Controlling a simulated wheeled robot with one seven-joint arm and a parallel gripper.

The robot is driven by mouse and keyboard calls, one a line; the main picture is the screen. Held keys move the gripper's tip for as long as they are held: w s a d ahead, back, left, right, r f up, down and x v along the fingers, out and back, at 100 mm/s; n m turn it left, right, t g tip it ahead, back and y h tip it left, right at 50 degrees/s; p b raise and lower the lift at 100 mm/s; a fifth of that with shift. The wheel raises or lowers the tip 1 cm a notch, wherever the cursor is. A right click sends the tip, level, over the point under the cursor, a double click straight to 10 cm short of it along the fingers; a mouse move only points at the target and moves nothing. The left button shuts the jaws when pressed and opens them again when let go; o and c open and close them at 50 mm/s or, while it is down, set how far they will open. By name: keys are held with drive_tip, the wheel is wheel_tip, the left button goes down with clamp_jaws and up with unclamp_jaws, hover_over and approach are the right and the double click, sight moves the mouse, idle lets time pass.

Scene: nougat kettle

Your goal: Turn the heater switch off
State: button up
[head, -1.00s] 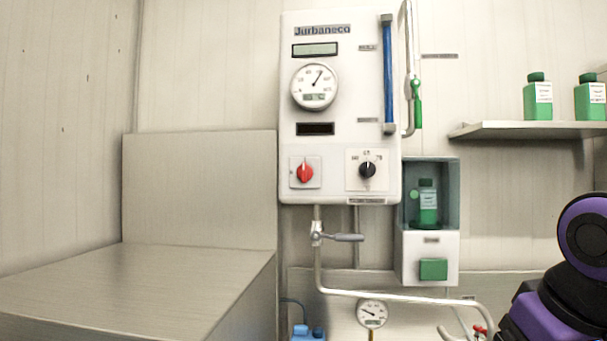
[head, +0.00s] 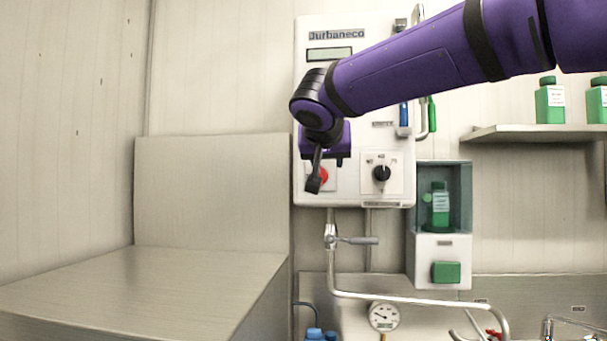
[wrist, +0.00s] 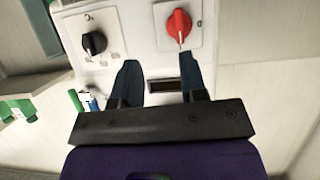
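The control panel (head: 350,195) is a white box on the wall. Its red rotary switch (head: 323,176) is partly hidden behind my gripper (head: 315,184) in the head view. In the wrist view the red switch (wrist: 179,24) shows whole on its square plate, beyond the right fingertip. A black rotary knob (head: 382,173) is to its right in the head view; in the wrist view this black knob (wrist: 95,42) is at the left. In the wrist view my gripper (wrist: 160,75) has its two fingers apart with nothing between them. I cannot tell which knob is the heater switch.
A pipe with a lever valve (head: 350,240) runs below the panel. A niche with a green bottle (head: 438,208) is at the right, and a shelf (head: 535,132) holds green bottles. A large metal block (head: 200,270) fills the left.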

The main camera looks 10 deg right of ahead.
drive_tip(key=shift+t, duration=0.3)
drive_tip(key=w+f, duration=0.1)
drive_tip(key=w, duration=0.2)
drive_tip(key=w+d+f, duration=0.1)
drive_tip(key=w, duration=0.3)
drive_tip(key=w+f, duration=0.1)
drive_tip(key=w, duration=0.3)
drive_tip(key=shift+d, duration=0.35)
drive_tip(key=shift+c, duration=0.4)
clamp_jaws()
